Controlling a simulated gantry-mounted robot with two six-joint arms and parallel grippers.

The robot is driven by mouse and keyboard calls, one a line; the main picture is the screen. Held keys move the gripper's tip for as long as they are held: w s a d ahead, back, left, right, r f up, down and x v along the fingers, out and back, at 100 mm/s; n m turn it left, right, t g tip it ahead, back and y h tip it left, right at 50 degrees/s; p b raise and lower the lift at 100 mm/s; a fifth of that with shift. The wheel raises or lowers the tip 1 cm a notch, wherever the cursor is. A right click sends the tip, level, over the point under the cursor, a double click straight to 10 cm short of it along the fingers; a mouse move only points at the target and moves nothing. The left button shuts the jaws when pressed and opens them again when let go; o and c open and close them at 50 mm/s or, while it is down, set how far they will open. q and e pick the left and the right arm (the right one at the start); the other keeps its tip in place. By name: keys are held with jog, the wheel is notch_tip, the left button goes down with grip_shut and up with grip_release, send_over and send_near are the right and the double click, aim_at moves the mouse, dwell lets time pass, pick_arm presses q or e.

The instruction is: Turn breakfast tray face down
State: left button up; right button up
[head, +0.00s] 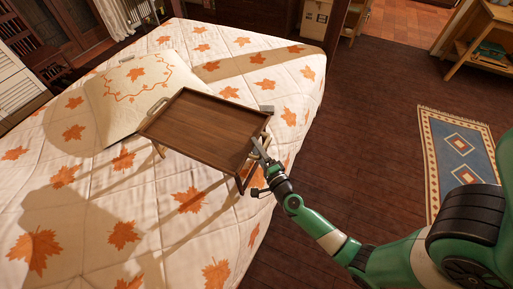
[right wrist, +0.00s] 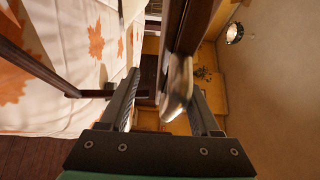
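The breakfast tray (head: 205,128) is a dark brown wooden tray with a raised rim, standing face up on the bed. Legs show below its near side. My right gripper (head: 259,150) is at the tray's right end. In the right wrist view, the fingers of my right gripper (right wrist: 165,105) are apart, with a metallic handle (right wrist: 178,88) and the tray's dark edge between them. The handle is close to the right finger, and a gap shows beside the left finger. I cannot tell if the handle touches a finger. My left gripper is not in view.
The bed (head: 120,235) has a white quilt with orange leaves. A pale leaf-patterned pillow (head: 125,85) lies behind the tray. A blue patterned rug (head: 460,150) lies on the dark floor at right. A wooden shelf (head: 480,45) stands at the far right.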

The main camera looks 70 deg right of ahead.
jog(key=r+p+v, duration=0.2)
jog(key=v, duration=0.9)
jog(key=shift+s, duration=0.25)
jog(key=shift+w+a, duration=0.1)
